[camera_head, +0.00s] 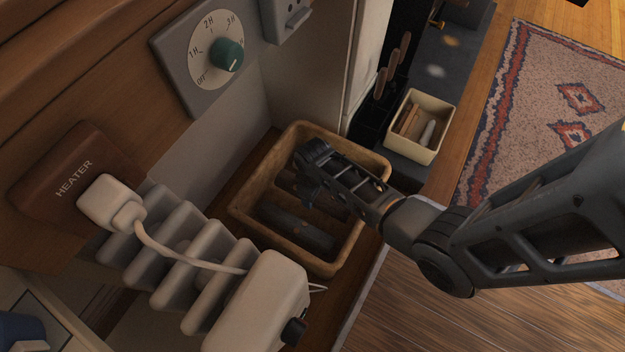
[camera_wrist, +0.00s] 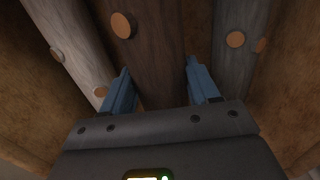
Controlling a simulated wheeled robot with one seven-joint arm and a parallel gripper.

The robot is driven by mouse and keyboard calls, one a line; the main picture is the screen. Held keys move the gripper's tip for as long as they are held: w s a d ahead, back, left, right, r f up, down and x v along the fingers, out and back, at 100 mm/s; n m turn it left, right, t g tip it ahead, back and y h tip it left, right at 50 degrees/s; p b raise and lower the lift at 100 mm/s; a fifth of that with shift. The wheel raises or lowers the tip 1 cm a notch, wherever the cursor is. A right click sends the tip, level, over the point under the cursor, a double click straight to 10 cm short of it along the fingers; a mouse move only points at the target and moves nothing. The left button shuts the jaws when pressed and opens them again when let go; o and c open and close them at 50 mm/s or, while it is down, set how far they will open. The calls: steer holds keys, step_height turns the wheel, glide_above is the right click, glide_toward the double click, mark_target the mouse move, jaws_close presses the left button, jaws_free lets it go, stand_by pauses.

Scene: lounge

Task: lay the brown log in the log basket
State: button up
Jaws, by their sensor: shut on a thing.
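The log basket (camera_head: 262,168) is a tan, open-topped box in the middle of the head view. My gripper (camera_head: 312,196) reaches down inside its rim. In the wrist view, the blue fingers of my gripper (camera_wrist: 159,80) are shut on the brown log (camera_wrist: 158,55), one on each side. A greyer log lies on the left (camera_wrist: 72,38) and another on the right (camera_wrist: 236,62), with round tan spots on them. A dark log (camera_head: 298,228) shows in the basket's near part in the head view. My gripper and arm partly cover the logs there. I cannot tell whether the brown log touches the basket floor.
A pale ribbed heater (camera_head: 190,250) with a white cable stands close to the basket's left. A cream box (camera_head: 420,125) with small items stands beyond it to the right. A dial timer (camera_head: 210,55) is on the wall. Wooden floor (camera_head: 440,315) lies open at the lower right.

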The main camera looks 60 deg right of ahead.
steer(key=shift+f+b, duration=1.05)
steer(key=shift+f, duration=0.8)
steer(key=shift+f, duration=0.1)
steer(key=o, duration=1.4)
